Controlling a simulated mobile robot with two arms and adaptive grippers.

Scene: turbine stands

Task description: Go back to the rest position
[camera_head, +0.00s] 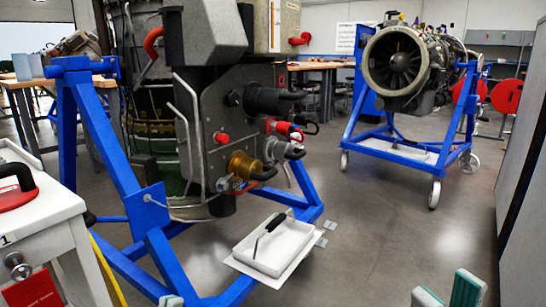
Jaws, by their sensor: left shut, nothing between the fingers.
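My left gripper (171,300) shows only as a small grey-green tip at the bottom edge, left of centre, in front of the blue stand (150,240). It is shut and holds nothing. The rest of it is cut off by the frame. My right gripper (446,292) shows at the bottom right as two pale fingertips with green pads. They stand apart with nothing seen between them, over the grey floor. Both grippers are low in the view, and the arms behind them are out of sight.
A large engine (215,130) hangs in the blue stand. A white tray (272,247) with a black-handled tool lies near the stand's base. A white cart (40,225) is at left, a grey partition (525,190) at right. A second turbine (400,68) stands behind. Floor at centre right is clear.

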